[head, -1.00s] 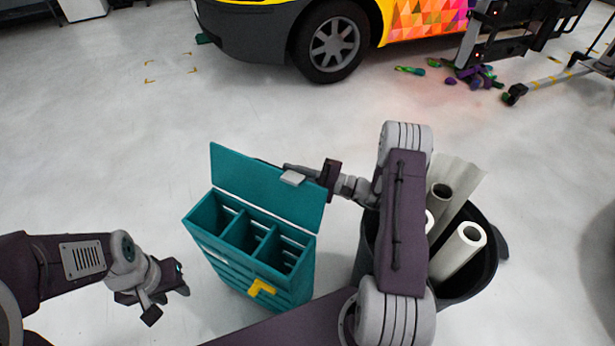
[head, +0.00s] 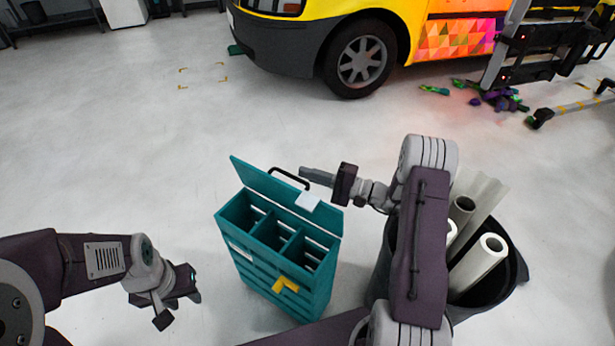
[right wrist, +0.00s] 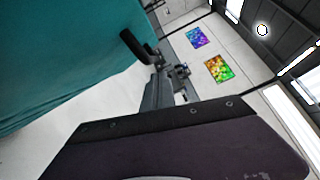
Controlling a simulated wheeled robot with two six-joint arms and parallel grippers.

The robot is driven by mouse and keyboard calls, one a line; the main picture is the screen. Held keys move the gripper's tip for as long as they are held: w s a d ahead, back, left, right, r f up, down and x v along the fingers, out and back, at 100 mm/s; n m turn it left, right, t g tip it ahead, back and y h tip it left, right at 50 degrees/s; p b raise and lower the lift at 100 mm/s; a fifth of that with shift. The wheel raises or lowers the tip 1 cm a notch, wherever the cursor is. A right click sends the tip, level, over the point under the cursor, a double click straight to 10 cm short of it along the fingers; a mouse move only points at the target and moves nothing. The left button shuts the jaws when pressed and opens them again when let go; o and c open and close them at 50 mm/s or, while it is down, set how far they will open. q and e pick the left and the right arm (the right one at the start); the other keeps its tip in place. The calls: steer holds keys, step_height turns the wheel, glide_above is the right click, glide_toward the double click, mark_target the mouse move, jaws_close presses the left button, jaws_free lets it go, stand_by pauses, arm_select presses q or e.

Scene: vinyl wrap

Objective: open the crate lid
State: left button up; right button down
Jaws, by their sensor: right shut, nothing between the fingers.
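The teal crate (head: 290,290) stands on the floor in the middle of the head view, its compartments uncovered. Its lid (head: 270,187) is raised at the far edge, tilted up with its inner face toward me. A black handle (head: 288,174) shows beyond the lid's top edge, and a pale tab (head: 308,201) sits at that edge. My right gripper (head: 318,175) is shut and empty, just behind the lid near the handle; contact cannot be told. The right wrist view shows the teal panel (right wrist: 60,50) close by. My left gripper (head: 190,285) hangs left of the crate, apart from it; its jaws are unclear.
A dark bin (head: 510,275) with several white rolls (head: 480,260) stands right of the crate, partly behind my right arm. A yellow van (head: 385,45) and a black rack (head: 530,45) stand farther back. Floor around the crate's left and far sides is clear.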

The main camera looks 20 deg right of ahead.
steer(key=p+v, duration=0.1)
steer(key=v, duration=0.6)
steer(key=shift+d+f+p, duration=0.2)
steer(key=shift+d+p, duration=0.15)
steer(key=shift+p, duration=0.05)
steer(key=shift+s, duration=0.1)
